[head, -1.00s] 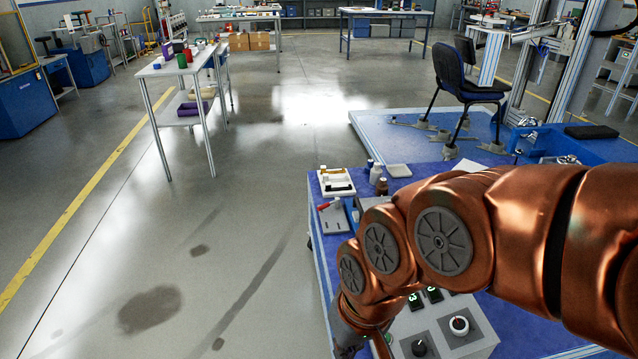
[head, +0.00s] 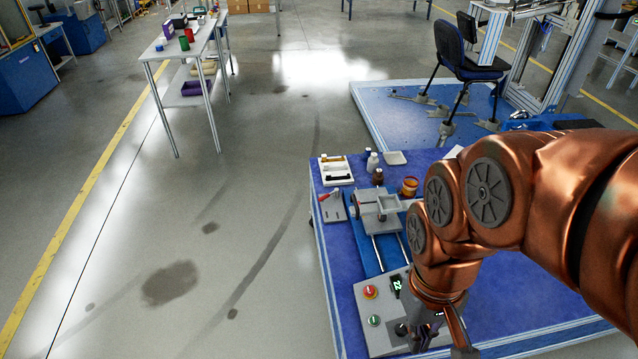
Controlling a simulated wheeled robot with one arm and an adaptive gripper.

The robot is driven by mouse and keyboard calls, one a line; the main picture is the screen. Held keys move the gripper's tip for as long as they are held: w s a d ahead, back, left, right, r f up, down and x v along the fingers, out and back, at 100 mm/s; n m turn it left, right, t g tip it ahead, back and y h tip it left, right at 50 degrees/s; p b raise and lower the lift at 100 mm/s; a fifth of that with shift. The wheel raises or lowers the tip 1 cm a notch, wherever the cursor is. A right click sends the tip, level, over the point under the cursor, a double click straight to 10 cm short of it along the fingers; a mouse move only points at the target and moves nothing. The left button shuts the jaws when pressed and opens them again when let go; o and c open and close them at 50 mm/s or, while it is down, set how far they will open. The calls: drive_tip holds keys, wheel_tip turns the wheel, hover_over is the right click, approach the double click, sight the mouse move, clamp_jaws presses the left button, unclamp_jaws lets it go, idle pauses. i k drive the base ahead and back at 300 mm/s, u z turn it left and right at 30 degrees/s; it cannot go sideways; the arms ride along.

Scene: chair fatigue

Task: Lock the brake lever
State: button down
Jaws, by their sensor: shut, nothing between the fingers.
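A small lever with a red handle (head: 329,195) sits on a grey plate (head: 335,211) at the left edge of the blue bench. It looks like the brake lever; its exact lock position is too small to tell. My gripper (head: 438,340) points down over the right part of the grey control panel (head: 369,324), at the bottom of the head view. It is well to the front and right of the red-handled lever. It is shut and empty, and its fingertips are partly cut off by the frame edge.
The panel bears a red button (head: 370,292), a green button (head: 374,320) and a black knob (head: 402,329). A grey slide fixture on rails (head: 380,205) stands right of the lever.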

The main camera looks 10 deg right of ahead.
sight(328, 195)
drive_tip(key=u, duration=2.55)
drive_tip(key=i, duration=1.7)
drive_tip(key=z, duration=3)
drive_tip(key=i, duration=1.1)
drive_tip(key=u, duration=0.05)
